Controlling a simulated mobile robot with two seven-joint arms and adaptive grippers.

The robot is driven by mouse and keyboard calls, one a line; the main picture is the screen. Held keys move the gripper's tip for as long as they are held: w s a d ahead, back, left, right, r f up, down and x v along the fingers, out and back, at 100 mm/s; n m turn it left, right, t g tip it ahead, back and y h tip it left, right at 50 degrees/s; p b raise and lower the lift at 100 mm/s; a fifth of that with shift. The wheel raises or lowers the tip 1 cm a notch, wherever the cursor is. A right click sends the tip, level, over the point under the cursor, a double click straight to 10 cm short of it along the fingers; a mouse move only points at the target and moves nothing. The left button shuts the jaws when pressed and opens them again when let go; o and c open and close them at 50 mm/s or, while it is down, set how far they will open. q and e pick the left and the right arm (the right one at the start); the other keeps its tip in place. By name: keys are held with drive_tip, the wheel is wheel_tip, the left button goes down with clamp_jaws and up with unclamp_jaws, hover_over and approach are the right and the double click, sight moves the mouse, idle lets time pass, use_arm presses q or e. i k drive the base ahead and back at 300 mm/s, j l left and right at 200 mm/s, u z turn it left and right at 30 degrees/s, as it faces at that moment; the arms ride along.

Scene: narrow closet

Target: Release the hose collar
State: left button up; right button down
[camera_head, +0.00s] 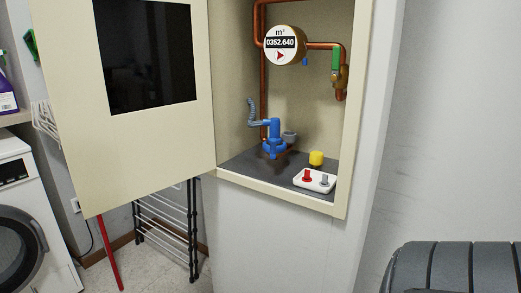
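A blue fitting (274,131) stands upright inside the open wall cabinet, near its back left. Its wider blue lower part, which looks like a collar (274,148), sits low near the cabinet floor. A grey corrugated hose (251,111) rises to the left of the fitting and bends into its upper side. The fitting is small in view, so I cannot tell whether the collar is locked or loose. Neither of my grippers is in view.
The cabinet door (140,140) stands open to the left. Copper pipes (263,85), a round meter (284,45) and a green-handled valve (337,62) are above. A white tray (315,181) with red and grey pieces and a yellow piece (316,158) stand right of the fitting.

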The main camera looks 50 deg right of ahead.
sight(272, 149)
drive_tip(key=z, duration=1.65)
drive_tip(key=i+j, duration=0.1)
drive_tip(key=j, duration=0.35)
drive_tip(key=i+j, duration=0.15)
drive_tip(key=j, duration=0.3)
